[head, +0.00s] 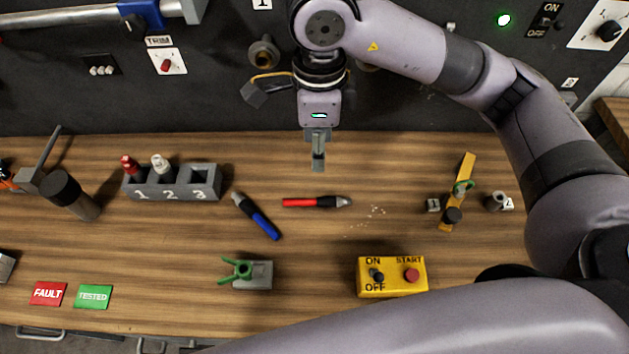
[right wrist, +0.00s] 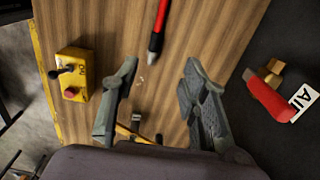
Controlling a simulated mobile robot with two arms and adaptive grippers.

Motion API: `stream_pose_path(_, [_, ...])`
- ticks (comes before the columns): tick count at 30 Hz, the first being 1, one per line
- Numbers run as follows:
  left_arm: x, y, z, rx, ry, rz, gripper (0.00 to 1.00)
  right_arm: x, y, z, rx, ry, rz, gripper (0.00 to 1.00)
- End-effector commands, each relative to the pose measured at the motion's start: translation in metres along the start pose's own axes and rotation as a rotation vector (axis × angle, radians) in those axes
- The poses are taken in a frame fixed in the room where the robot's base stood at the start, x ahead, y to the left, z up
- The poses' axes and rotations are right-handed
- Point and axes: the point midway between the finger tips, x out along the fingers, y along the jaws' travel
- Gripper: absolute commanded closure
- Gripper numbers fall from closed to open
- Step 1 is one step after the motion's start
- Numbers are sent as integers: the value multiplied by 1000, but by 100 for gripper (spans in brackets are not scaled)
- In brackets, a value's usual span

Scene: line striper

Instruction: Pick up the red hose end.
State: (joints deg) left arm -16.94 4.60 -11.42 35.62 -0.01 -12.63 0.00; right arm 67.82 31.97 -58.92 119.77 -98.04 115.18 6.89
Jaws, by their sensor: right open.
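The red hose end (head: 300,202) lies flat on the wooden bench, with a black section and a metal tip at its right. In the right wrist view the red hose end (right wrist: 158,30) is at the top, beyond the fingertips, its far end cut off by the frame. My right gripper (head: 318,163) points down over the bench, just behind the red hose end in the head view. In the right wrist view my right gripper (right wrist: 160,68) has its fingers spread with nothing between them. My left gripper is not in view.
A blue hose end (head: 258,217) lies left of the red one. A grey numbered holder (head: 210,183) stands further left. A green-handled valve (head: 254,274) and yellow switch box (head: 392,277) are at the front. The dark panel (head: 210,100) rises behind.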

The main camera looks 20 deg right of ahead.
Motion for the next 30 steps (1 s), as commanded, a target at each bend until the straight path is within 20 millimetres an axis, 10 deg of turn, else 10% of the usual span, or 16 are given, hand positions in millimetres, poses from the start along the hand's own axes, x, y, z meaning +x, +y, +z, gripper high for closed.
stream_pose_path(30, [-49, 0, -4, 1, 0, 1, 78, 145, 3, 1, 1, 4, 7, 60])
